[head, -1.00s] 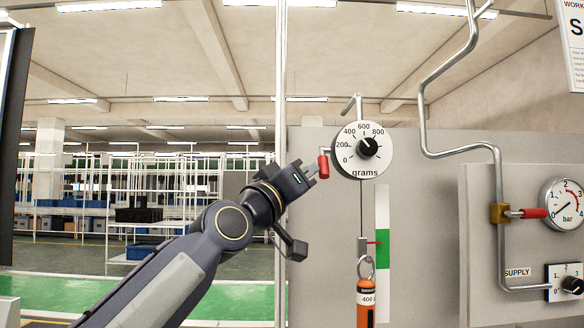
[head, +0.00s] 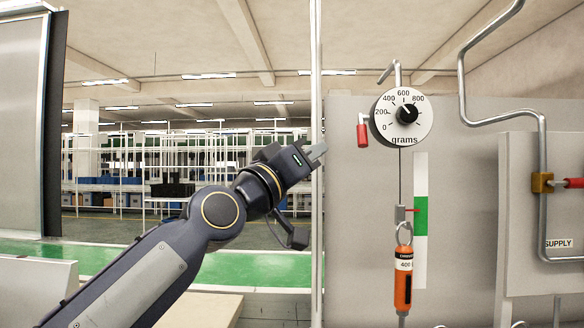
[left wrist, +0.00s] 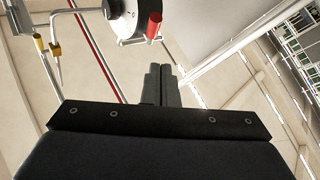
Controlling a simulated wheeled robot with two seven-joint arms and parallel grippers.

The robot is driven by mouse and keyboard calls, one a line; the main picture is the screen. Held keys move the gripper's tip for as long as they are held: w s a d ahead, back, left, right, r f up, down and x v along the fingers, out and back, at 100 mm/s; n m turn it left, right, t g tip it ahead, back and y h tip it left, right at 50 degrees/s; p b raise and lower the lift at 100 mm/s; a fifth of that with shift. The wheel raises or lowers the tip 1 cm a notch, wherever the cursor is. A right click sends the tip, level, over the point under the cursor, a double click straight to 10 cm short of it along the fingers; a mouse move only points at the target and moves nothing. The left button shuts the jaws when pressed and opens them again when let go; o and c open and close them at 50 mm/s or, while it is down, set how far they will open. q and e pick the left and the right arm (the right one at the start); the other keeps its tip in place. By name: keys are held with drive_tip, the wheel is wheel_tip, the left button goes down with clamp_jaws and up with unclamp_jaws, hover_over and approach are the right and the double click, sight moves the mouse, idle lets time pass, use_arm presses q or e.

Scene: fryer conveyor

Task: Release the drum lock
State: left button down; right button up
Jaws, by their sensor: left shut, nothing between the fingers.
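A round white dial drum (head: 384,128) marked in grams hangs on the grey panel in the head view. A red handle (head: 363,135) hangs from a short bent arm at its left side. My left gripper (head: 318,152) is shut and empty, left of and slightly below the red handle, with a clear gap between them. In the left wrist view the closed fingers (left wrist: 160,85) point toward the red handle (left wrist: 154,25) and the drum (left wrist: 120,8), which is cut off by the top edge. My right gripper is not in view.
Below the drum an orange weight (head: 403,285) hangs on a wire, beside a white strip with a green band (head: 421,215). A bent pipe with a brass valve (head: 542,182) runs at the right. A thin pale post (head: 316,60) stands near my fingertips.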

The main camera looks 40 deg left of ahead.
use_arm(q)
drive_tip(key=shift+a+v, duration=0.2)
drive_tip(key=shift+v, duration=2.2)
drive_tip(key=shift+f, duration=0.1)
